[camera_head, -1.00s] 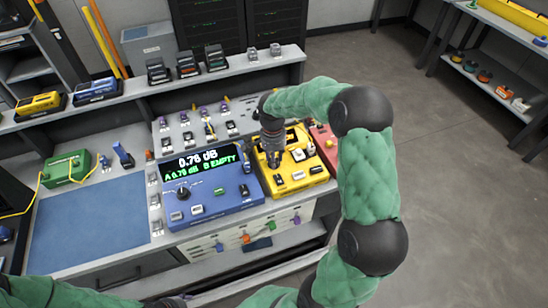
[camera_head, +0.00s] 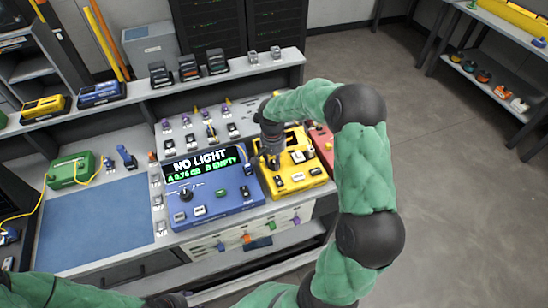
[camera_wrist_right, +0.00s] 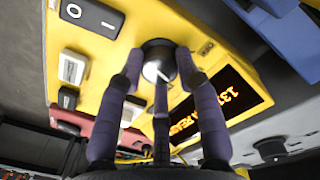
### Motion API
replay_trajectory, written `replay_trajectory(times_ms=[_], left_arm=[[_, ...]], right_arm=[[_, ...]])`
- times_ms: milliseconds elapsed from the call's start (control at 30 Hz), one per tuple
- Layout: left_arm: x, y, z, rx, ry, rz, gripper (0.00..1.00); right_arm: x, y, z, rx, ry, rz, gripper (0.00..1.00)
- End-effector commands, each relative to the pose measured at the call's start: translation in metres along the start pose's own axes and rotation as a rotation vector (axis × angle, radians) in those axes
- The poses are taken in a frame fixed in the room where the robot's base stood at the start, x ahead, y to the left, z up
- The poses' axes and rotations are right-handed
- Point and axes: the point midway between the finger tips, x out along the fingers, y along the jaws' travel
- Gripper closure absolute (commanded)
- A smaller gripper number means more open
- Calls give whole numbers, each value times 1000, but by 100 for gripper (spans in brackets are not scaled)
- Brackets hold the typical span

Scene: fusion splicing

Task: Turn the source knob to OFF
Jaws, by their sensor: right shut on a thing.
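The source knob (camera_wrist_right: 157,52) is a round dark knob with a silver face and a pointer line, on the yellow device (camera_head: 288,183). In the right wrist view the purple fingers of my right gripper (camera_wrist_right: 158,70) are shut around it from both sides. In the head view my right gripper (camera_head: 270,160) reaches down onto the left part of the yellow device and hides the knob. The blue meter (camera_head: 220,202) beside it reads "NO LIGHT" in large white letters, with a green line below. My left gripper is not in view.
The yellow device carries a rocker switch (camera_wrist_right: 92,14) and an orange-lit display (camera_wrist_right: 235,95). A red device (camera_head: 322,140) stands close on its right. A blue mat (camera_head: 90,222) lies clear on the left of the bench, with a green box (camera_head: 70,170) behind it.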

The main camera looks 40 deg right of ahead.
Motion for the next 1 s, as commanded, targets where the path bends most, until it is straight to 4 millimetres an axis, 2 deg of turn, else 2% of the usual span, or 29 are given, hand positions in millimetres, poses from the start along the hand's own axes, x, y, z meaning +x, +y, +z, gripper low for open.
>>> replay_trajectory(times_ms=[700,1000], left_arm=[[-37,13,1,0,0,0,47],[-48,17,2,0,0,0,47]], right_arm=[[-5,-2,-3,-676,33,-1,98],[-5,-3,-3,-913,41,0,98]])
